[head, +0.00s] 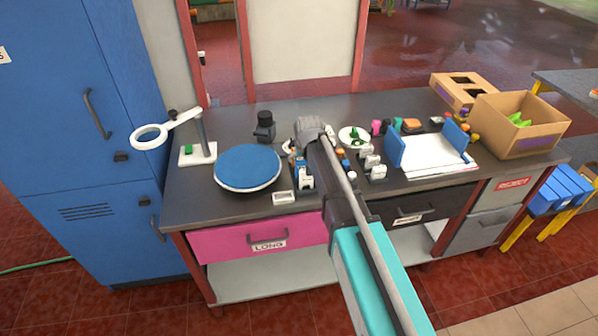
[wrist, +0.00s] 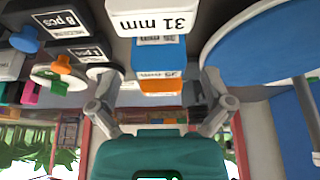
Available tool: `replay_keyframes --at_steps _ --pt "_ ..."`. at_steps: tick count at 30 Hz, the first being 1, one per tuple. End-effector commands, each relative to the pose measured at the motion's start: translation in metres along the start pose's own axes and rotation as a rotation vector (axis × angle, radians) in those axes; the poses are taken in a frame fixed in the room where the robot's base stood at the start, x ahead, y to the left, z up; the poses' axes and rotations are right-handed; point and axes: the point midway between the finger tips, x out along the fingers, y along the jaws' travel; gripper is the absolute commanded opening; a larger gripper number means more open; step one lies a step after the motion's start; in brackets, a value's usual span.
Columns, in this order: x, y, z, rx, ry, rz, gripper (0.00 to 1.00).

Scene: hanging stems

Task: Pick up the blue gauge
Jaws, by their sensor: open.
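The blue gauge (wrist: 158,55) is a small block in the middle of the wrist view, with an upside-down white label. A white gauge (wrist: 152,20) labelled 31 mm overlaps it at the top of that view, and an orange gauge (wrist: 160,87) shows just beyond it. My gripper (wrist: 155,88) is open and empty, with one finger to each side of the blue and orange gauges. I cannot tell whether either finger touches them. In the head view my gripper (head: 310,128) is over the middle of the bench and its fingertips are hidden.
A blue round disc (head: 248,167) stands close left of the gauges in the head view. More labelled blocks (head: 370,163) stand to the right, then a white tray with blue sides (head: 437,160) and a cardboard box (head: 520,140). A white magnifier stand (head: 200,152) is at far left.

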Motion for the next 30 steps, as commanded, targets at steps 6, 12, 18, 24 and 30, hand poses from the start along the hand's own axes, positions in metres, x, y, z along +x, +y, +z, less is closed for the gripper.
replay_keyframes --at_steps 6,12,18,24,30 --pt "0.017 0.0 0.0 0.0 0.0 0.0 1.0" --pt "0.018 0.001 0.0 0.0 0.0 0.0 1.0" --pt "0.018 0.001 0.0 0.0 0.0 0.0 1.0" --pt "0.018 0.001 0.0 0.0 0.0 0.0 1.0" --pt "0.018 0.001 0.0 0.001 0.0 0.0 0.83"
